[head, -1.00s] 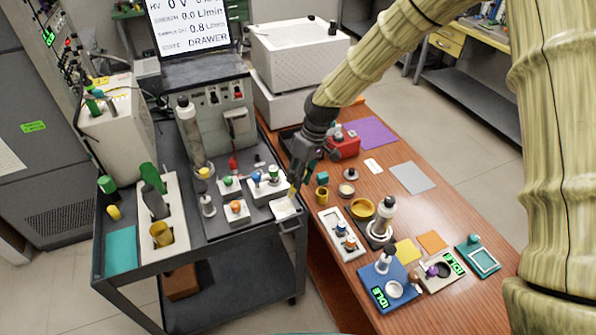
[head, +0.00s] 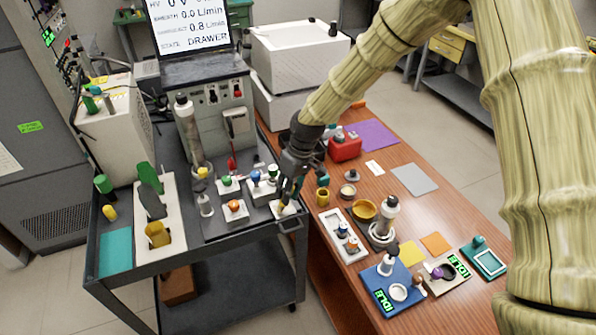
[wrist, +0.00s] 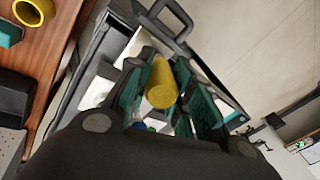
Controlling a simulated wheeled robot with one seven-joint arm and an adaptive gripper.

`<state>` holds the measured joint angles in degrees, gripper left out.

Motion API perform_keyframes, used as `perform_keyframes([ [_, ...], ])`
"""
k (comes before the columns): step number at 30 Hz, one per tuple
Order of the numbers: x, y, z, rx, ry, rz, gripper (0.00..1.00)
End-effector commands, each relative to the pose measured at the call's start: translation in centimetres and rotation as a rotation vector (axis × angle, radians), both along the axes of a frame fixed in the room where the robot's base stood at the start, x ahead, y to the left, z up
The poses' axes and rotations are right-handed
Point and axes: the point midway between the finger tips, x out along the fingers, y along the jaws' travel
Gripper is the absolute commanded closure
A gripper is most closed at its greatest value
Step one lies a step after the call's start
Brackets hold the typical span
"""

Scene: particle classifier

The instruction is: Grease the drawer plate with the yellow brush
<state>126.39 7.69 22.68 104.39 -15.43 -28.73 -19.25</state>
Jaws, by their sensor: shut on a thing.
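My gripper (head: 287,196) points down over the front right edge of the grey cart. In the wrist view my gripper (wrist: 160,95) is shut on the yellow brush (wrist: 161,88), whose round yellow end faces the camera. In the head view only a little yellow of the brush (head: 283,206) shows at the fingertips. The drawer plate (head: 290,211) is a pale surface in the small drawer at the cart's edge, right under the brush. Its drawer handle (wrist: 165,18) shows in the wrist view. The brush tip is hidden, so I cannot tell whether it touches the plate.
Several coloured knobs, including an orange one (head: 234,206), stand left of the drawer. A tall glass column (head: 193,140) stands on the cart.

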Motion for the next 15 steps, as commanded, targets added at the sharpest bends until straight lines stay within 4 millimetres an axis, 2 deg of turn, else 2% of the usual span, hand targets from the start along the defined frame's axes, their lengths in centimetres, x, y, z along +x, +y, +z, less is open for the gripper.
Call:
perform_keyframes([
  [12,-0.3,2.9,-0.7,0.000,0.000,-0.004,1.00],
  [15,-0.2,2.1,-0.2,0.000,0.000,-0.004,1.00],
])
